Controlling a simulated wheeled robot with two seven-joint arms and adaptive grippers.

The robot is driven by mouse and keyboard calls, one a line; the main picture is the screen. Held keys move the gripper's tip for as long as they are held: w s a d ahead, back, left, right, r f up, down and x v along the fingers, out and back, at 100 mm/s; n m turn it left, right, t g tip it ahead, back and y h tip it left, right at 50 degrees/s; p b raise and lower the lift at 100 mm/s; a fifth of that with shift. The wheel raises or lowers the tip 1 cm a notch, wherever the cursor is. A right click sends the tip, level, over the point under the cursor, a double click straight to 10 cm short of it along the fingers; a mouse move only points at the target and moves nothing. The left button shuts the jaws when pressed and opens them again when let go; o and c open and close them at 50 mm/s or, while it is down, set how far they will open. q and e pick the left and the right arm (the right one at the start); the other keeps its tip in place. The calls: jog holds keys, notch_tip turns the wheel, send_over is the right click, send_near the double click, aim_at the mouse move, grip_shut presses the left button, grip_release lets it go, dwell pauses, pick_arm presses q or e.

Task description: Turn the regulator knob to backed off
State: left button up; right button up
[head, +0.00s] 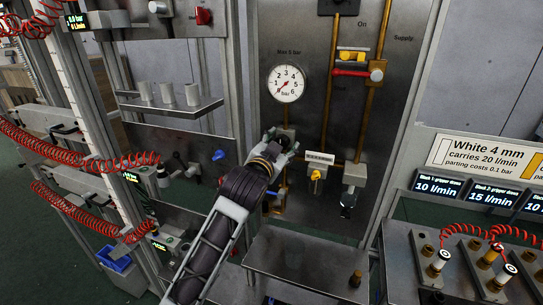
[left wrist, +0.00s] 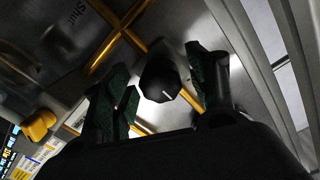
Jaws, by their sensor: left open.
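The regulator knob (left wrist: 160,80) is black with a short pale mark on its face, in the left wrist view. My left gripper (left wrist: 163,88) is open, with one green-padded finger on each side of the knob. Whether the pads touch it cannot be told. In the head view my left gripper (head: 280,142) is at the panel just below the gauge, and it hides the knob. The round white pressure gauge (head: 286,84) has its needle at the low end of the scale. My right gripper is not in view.
Brass pipes (head: 329,85) run up the steel panel. A red lever (head: 350,72) sits at upper right, and a yellow-knobbed valve (head: 316,175) right of the gripper. A steel shelf (head: 310,262) juts out below. Red coiled hoses (head: 75,150) hang at left.

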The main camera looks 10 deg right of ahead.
pick_arm(q)
jog(key=v, duration=1.1)
jog(key=shift+s+a, duration=0.25)
jog(key=shift+s, duration=0.05)
jog(key=shift+f, duration=0.1)
dwell(0.3)
